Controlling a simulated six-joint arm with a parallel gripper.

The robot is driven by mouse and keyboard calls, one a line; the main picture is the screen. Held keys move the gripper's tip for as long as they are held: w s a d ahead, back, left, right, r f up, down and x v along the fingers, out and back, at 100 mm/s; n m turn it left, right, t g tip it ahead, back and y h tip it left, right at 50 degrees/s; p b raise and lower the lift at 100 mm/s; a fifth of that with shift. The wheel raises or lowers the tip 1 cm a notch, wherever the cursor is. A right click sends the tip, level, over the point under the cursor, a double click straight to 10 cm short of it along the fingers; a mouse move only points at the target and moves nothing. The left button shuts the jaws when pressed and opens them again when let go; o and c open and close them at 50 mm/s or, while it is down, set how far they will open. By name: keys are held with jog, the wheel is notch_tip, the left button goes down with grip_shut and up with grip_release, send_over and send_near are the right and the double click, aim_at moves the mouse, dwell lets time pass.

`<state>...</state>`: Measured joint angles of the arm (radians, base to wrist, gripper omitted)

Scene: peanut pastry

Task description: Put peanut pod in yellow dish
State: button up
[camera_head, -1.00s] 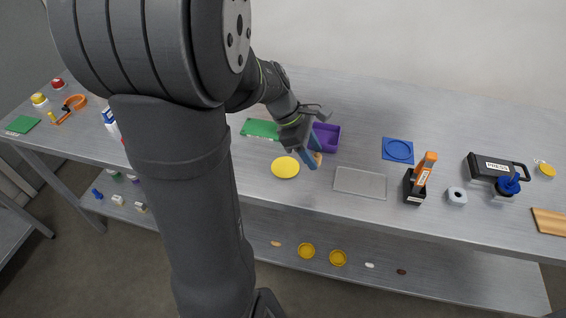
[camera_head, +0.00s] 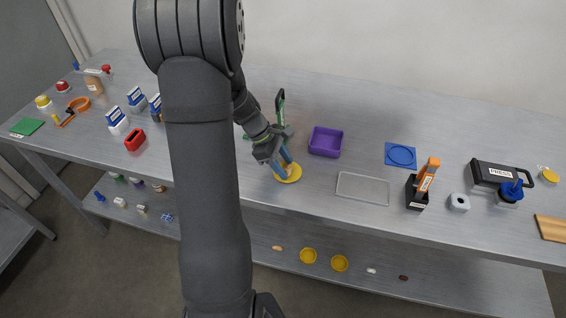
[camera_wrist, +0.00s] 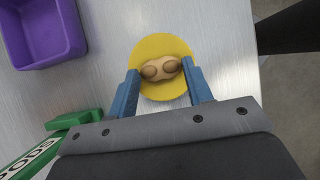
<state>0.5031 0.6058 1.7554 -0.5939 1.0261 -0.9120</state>
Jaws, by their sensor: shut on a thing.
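In the wrist view, a tan peanut pod (camera_wrist: 159,68) with two darker oval patches sits between the blue fingertips of my gripper (camera_wrist: 160,80). The gripper is shut on it. Behind the pod lies the round yellow dish (camera_wrist: 162,45), seen from above. In the head view, my gripper (camera_head: 286,172) is over the yellow dish (camera_head: 291,179) near the table's front edge, and the fingers cover part of it. I cannot tell whether the pod touches the dish.
A purple bin (camera_head: 325,142) stands right of the gripper. A green labelled holder (camera_wrist: 45,150) is close beside it in the wrist view. A clear tray (camera_head: 363,187) lies further right. Two more yellow dishes (camera_head: 308,255) are on the lower shelf.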

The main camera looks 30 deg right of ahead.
jog(key=o, duration=1)
jog(key=shift+f, duration=0.1)
jog(key=v, duration=1.2)
jog(key=shift+s, duration=0.1)
jog(key=x, duration=1.1)
jog(key=shift+s+d+f, duration=0.15)
jog(key=shift+f, duration=0.05)
jog(key=shift+d+r, duration=0.1)
jog(key=shift+d, duration=0.05)
jog(key=shift+r, duration=1.8)
